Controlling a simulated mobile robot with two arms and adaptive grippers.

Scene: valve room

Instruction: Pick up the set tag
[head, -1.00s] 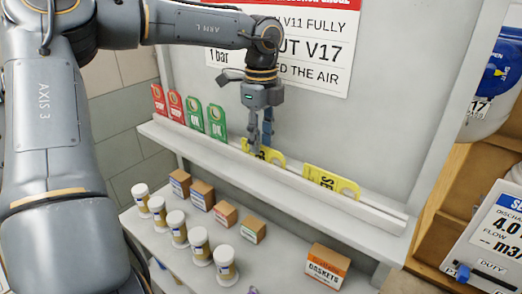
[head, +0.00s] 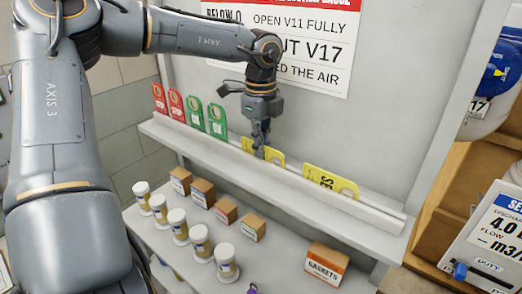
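Two yellow tags stand in the rail along the upper shelf. The left yellow tag (head: 277,156) is partly hidden by my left gripper, and the lettering on it cannot be read. The right yellow tag (head: 331,182) stands apart from it, with dark letters that look like SET and a round hole at its right end. My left gripper (head: 261,151) points down at the left yellow tag, its fingers close together with the tag's upper part between them. The tag still sits in the rail. My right gripper is not in view.
Two red tags (head: 176,104) and two green tags (head: 218,121) stand left along the same rail (head: 300,188). The lower shelf holds several white-lidded jars (head: 200,241), small cartons (head: 226,211) and a gaskets box (head: 325,265). A back panel with a sign (head: 300,45) rises behind.

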